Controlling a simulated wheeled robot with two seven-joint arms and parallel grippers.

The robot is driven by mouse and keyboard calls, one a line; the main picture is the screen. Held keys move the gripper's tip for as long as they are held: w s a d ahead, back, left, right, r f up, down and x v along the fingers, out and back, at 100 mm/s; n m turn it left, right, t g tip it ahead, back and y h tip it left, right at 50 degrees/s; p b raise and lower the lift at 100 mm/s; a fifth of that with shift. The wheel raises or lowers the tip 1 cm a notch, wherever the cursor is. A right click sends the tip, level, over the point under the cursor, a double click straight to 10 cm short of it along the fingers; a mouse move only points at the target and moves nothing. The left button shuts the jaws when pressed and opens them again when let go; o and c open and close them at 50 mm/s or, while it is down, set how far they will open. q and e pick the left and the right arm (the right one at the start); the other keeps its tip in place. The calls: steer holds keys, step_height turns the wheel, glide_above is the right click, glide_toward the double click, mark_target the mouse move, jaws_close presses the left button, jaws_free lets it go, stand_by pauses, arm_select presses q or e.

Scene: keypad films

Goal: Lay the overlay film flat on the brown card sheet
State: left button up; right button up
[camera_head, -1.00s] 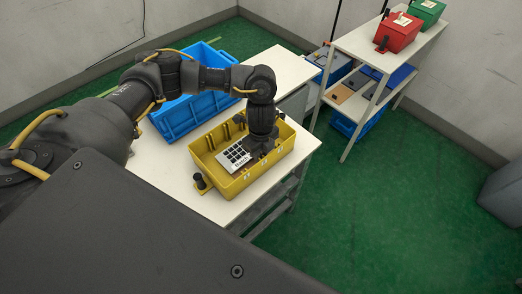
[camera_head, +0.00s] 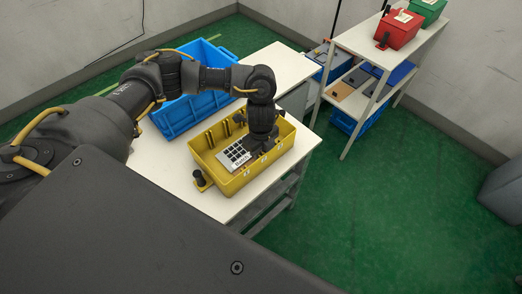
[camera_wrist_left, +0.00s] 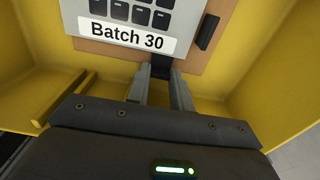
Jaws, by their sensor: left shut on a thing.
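The overlay film (camera_head: 234,154) is a pale grey sheet with dark key squares and a white "Batch 30" label, inside the yellow crate (camera_head: 228,183). In the left wrist view the film (camera_wrist_left: 184,22) lies over the brown card sheet (camera_wrist_left: 198,62), whose edge shows beyond it. I cannot tell whether the film touches the card. My left gripper (camera_head: 257,150) points down into the crate at the film's right side. In the wrist view its fingers (camera_wrist_left: 162,80) are shut on a dark tab at the film's near edge. My right gripper is in neither view.
The yellow crate's walls (camera_wrist_left: 262,75) stand close around my left gripper. A small black block (camera_wrist_left: 208,32) sits beside the film. A blue crate (camera_head: 173,118) stands behind on the white table (camera_head: 278,68). A shelf at the right holds red (camera_head: 398,31) and green boxes.

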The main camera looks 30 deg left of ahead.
arm_select(q)
steer(key=shift+f, duration=0.15)
steer(key=o, duration=1)
step_height(320, 180, up, 11)
steer(key=shift+f+p, duration=0.1)
steer(key=shift+p, duration=0.55)
steer(key=shift+d, duration=0.1)
